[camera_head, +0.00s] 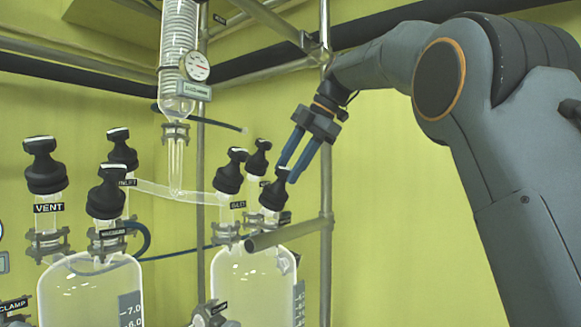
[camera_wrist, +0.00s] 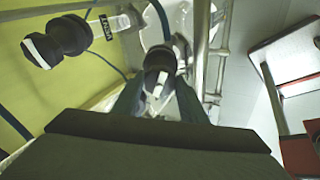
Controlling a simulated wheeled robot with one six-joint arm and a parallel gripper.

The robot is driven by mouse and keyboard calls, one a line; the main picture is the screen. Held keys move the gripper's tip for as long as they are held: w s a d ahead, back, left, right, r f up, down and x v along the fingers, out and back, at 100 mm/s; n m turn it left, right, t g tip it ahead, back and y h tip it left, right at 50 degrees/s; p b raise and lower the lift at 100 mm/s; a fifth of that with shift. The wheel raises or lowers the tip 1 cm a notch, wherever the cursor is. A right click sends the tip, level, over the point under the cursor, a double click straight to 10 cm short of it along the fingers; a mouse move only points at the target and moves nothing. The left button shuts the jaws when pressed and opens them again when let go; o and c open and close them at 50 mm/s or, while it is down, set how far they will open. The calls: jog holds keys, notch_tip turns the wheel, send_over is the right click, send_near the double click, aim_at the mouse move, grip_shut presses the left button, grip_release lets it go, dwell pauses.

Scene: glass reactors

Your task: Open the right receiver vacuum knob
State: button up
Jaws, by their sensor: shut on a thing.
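The right receiver (camera_head: 252,290) is a clear glass vessel at the lower middle of the head view, with several black knobs on its necks. Its front right knob (camera_head: 274,193) has a white mark on top; no label for it is readable. My gripper (camera_head: 288,172) comes down from the upper right with its blue fingers at the top of this knob. In the wrist view, the same knob (camera_wrist: 160,58) sits between the fingertips of my gripper (camera_wrist: 160,82), which is shut on it. The finger contact is partly hidden by the gripper body.
The left receiver (camera_head: 85,290) has similar black knobs, one labelled VENT (camera_head: 48,208). A glass condenser with a pressure gauge (camera_head: 195,66) hangs above. A metal pole (camera_head: 326,200) stands close right of the gripper. Another knob (camera_wrist: 62,38) is at upper left in the wrist view.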

jog(key=o, duration=1.1)
jog(key=shift+c, duration=0.2)
jog(key=v, duration=0.7)
jog(key=shift+d+r, duration=0.2)
jog(key=shift+r, duration=0.1)
jog(key=shift+s, duration=0.15)
